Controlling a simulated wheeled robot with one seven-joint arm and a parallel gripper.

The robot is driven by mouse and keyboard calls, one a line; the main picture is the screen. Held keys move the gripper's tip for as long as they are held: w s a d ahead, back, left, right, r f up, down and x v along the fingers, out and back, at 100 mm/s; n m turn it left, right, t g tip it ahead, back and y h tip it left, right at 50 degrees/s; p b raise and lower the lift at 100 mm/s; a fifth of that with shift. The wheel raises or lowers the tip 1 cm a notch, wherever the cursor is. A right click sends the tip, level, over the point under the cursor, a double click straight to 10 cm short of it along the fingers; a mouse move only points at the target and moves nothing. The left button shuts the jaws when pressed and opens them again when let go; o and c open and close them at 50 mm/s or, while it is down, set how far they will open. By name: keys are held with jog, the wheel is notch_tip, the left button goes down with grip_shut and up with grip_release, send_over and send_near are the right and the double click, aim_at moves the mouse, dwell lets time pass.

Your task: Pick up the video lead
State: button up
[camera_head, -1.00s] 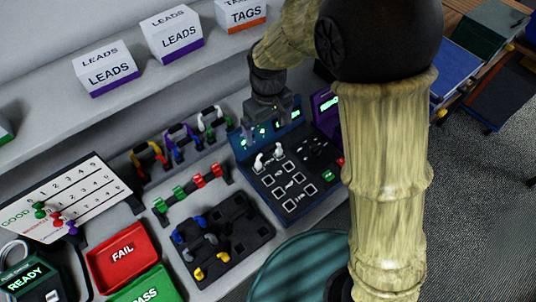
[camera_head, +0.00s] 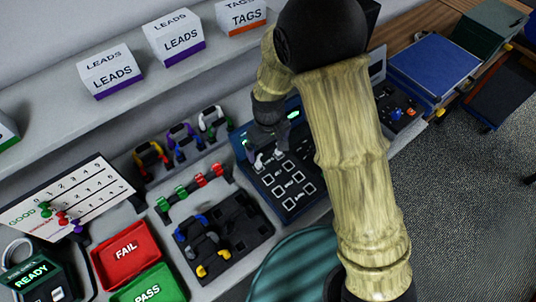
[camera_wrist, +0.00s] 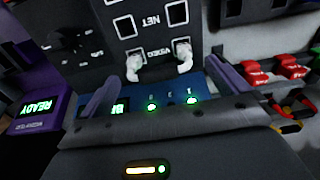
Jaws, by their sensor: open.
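In the wrist view two white plugs, left (camera_wrist: 133,67) and right (camera_wrist: 184,56), stand up from the dark tester panel (camera_wrist: 95,30) beside the printed word VIDEO. They look like the ends of the video lead; any cable between them is not clearly visible. In the head view white plug ends (camera_head: 279,155) show just below my gripper (camera_head: 265,148), on the blue-edged tester (camera_head: 300,208). In the wrist view my gripper (camera_wrist: 168,92) is open, its fingers spread wider than the two plugs. The plugs lie ahead of the fingertips, apart from them.
A rack of coloured leads (camera_head: 182,143) stands left of the tester, with red and green clips (camera_head: 190,190) in front. A black tray (camera_head: 243,222) holds several connectors. A red FAIL bin (camera_head: 122,252) and green PASS bin (camera_head: 150,288) sit at lower left. A READY device (camera_head: 32,277) stands beside them.

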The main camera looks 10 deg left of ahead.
jog(key=shift+w+d+f+p, duration=0.1)
jog(key=shift+f+p, duration=0.75)
jog(key=shift+f, duration=1.55)
jog(key=c, duration=0.9)
jog(key=shift+o, duration=0.2)
jog(key=shift+r, duration=0.1)
notch_tip(320, 180, up, 10)
jog(key=shift+f+b, duration=0.1)
jog(key=shift+b, duration=1.05)
